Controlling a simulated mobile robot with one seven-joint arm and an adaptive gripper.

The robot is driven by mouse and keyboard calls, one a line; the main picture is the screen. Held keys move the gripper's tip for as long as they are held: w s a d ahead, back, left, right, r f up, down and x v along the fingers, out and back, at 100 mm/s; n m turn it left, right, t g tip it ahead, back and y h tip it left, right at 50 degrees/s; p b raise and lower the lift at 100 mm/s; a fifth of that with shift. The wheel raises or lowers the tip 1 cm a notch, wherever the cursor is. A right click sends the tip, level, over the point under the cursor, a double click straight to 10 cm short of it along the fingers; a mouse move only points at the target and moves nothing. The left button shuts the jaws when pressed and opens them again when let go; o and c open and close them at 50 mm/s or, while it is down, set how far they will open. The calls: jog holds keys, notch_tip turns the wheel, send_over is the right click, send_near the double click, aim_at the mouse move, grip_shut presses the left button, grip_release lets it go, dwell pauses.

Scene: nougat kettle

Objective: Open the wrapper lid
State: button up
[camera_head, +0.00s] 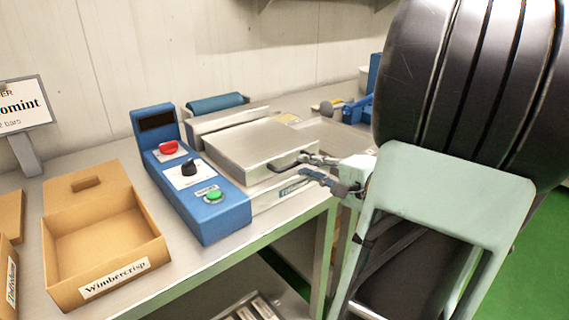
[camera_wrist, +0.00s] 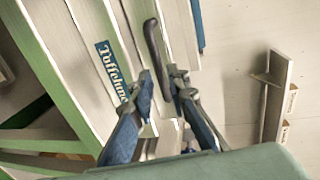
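The wrapper's flat silver lid (camera_head: 250,146) is down, on the machine beside the blue control box. Its dark handle (camera_head: 284,166) is on the side facing my arm, and this handle also shows in the wrist view (camera_wrist: 153,42). My gripper (camera_head: 306,164) is at the handle's near end. In the wrist view my gripper (camera_wrist: 162,74) has its two fingers apart, with the handle's end between the fingertips. I cannot tell whether either finger touches it. The lid's surface is only partly visible in the wrist view.
The blue control box (camera_head: 222,220) has red, black and green controls. A cardboard box (camera_head: 62,262) labelled Wimbercrisp stands left of it. A blue roller (camera_head: 215,103) is behind the lid. A blue device (camera_head: 357,110) stands at the back right. The wall is close behind the bench.

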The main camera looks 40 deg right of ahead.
aim_at(299, 164)
jog(key=shift+x, duration=2.1)
jog(key=shift+c, duration=0.5)
grip_shut()
